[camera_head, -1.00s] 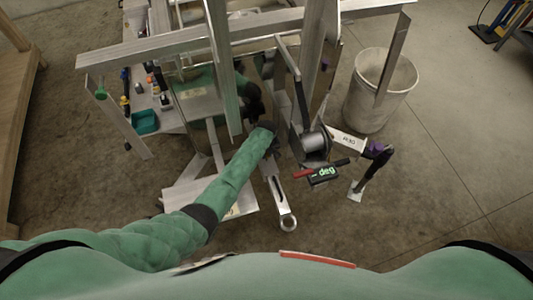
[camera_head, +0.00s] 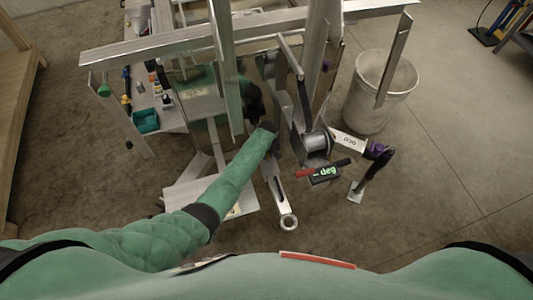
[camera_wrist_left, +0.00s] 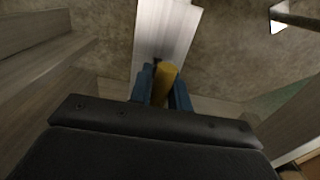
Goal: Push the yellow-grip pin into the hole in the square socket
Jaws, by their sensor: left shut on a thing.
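My left gripper (camera_wrist_left: 165,92) shows in the left wrist view with its two blue fingers shut on the yellow grip (camera_wrist_left: 164,80) of the pin. The pin's shaft is hidden beyond the grip. A pale aluminium piece (camera_wrist_left: 167,32) lies directly beyond the fingertips, with a small dark spot at the grip's edge; I cannot tell whether this is the socket's hole or how deep the pin sits. In the head view my green left arm reaches in to the trailer frame, where its dark wrist end (camera_head: 267,130) hides the pin and socket. My right gripper is out of view.
A trailer tongue with a ring end (camera_head: 288,222) points toward me. A winch drum (camera_head: 316,142) and a gauge reading "deg" (camera_head: 325,173) are right of my arm. A white bucket (camera_head: 380,90) stands at right. Aluminium beams (camera_head: 240,38) cross above. Floor at lower right is clear.

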